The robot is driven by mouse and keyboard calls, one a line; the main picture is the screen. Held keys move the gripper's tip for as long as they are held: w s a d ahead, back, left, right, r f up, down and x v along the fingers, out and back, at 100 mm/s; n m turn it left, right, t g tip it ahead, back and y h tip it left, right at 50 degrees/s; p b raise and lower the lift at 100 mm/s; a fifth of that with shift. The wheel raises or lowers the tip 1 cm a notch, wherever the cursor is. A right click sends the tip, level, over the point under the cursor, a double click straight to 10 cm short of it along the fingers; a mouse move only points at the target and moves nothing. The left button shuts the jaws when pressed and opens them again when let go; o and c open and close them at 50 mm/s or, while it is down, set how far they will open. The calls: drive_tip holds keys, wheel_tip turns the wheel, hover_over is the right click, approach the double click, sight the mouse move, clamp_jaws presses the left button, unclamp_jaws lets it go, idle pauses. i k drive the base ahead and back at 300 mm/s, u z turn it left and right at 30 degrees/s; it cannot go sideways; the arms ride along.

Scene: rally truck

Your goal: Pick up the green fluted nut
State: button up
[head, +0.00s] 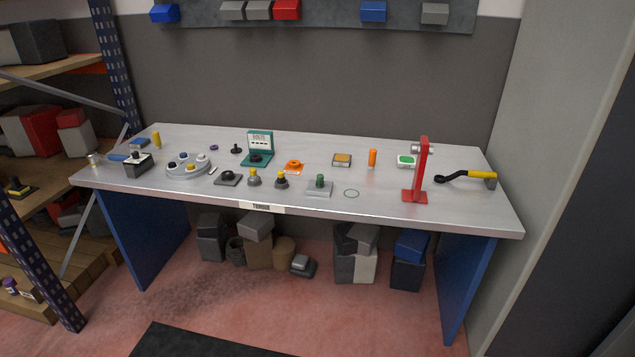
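A small dark green piece (320,181), which looks like the green fluted nut, stands upright on a light grey square plate (319,192) near the front middle of the workbench. Its flutes are too small to make out. Nothing touches it from above. A thin green ring outline (351,193) lies on the bench just to its right. My gripper is not in view.
Shelves (60,200) stand left. Bins sit under the bench.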

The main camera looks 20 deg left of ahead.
sight(319, 181)
drive_tip(key=u, duration=4.25)
drive_tip(key=i, duration=0.1)
drive_tip(key=z, duration=2.3)
drive_tip(key=i, duration=1)
